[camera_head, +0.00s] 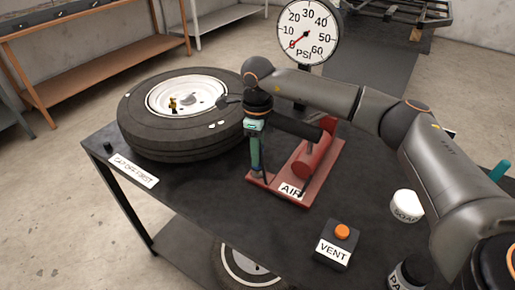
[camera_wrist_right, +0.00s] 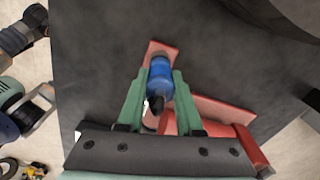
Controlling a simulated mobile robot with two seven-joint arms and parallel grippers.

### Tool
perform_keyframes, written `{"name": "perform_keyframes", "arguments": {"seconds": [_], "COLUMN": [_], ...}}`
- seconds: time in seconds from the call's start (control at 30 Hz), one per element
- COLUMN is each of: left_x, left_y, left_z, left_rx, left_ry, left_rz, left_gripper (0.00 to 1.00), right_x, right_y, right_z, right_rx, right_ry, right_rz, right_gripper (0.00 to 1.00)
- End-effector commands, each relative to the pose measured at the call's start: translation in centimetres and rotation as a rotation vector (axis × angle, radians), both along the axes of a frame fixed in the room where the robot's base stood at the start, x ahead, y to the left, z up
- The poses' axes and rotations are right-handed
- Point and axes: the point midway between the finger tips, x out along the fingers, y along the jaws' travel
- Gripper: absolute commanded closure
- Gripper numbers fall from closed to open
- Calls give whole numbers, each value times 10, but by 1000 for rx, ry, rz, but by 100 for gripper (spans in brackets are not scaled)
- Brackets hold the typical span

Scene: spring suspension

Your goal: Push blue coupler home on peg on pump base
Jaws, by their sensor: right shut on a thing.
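The blue coupler (camera_wrist_right: 160,75) shows in the right wrist view between the two green fingers of my right gripper (camera_wrist_right: 158,88), which is shut on it. The coupler is over the narrow end of the red pump base (camera_wrist_right: 162,47). In the head view my right gripper (camera_head: 256,158) points down at the left end of the pump base (camera_head: 318,180), which bears the AIR label. The fingers hide the coupler there. The peg is hidden, so I cannot tell how far down the coupler sits. My left gripper is not in view.
A tyre with a white rim (camera_head: 165,128) lies on the dark table left of the gripper. A PSI gauge (camera_head: 306,32) stands behind the pump. The VENT box with an orange button (camera_head: 342,232) and a white SOAP container (camera_head: 405,204) are at the front right.

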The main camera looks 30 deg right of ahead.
Motion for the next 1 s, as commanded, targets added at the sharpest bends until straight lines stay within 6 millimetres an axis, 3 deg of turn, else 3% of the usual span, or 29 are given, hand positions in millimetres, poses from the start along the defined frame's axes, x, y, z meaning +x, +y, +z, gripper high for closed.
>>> {"name": "perform_keyframes", "arguments": {"seconds": [0.47,1.0], "left_x": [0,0], "left_y": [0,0], "left_z": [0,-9], "left_rx": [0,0], "left_ry": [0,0], "left_rz": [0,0], "left_gripper": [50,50], "right_x": [0,0], "right_y": [0,0], "right_z": [0,-13], "right_rx": [1,0], "right_ry": [-1,0], "right_rz": [0,0], "right_gripper": [100,100]}}
